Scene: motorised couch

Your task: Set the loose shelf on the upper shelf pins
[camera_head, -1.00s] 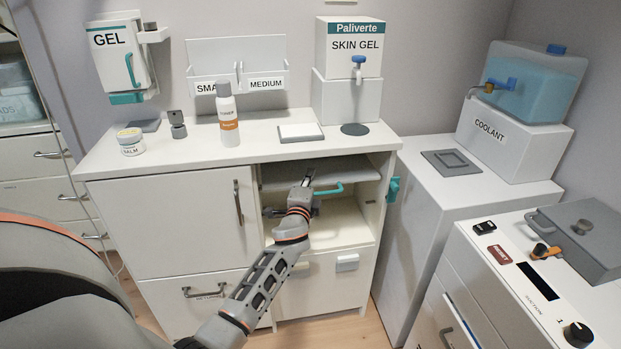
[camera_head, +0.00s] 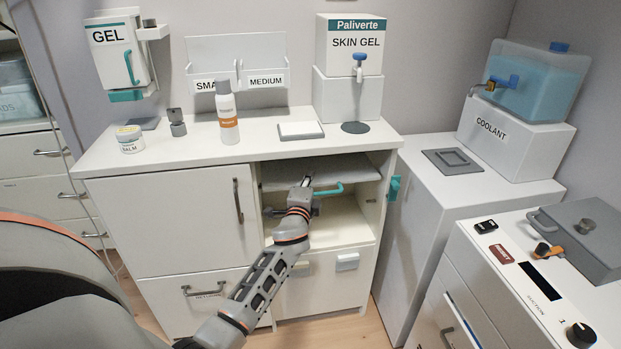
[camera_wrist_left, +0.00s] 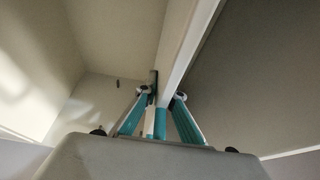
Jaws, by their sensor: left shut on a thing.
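A small dark pin (camera_wrist_left: 118,84) shows on a pale inner wall there. Whether the shelf rests on any pins cannot be seen. My right gripper is not in view.
The open cabinet (camera_head: 130,225) has a closed door left of the compartment and drawers below. The compartment floor (camera_head: 345,233) is bare.

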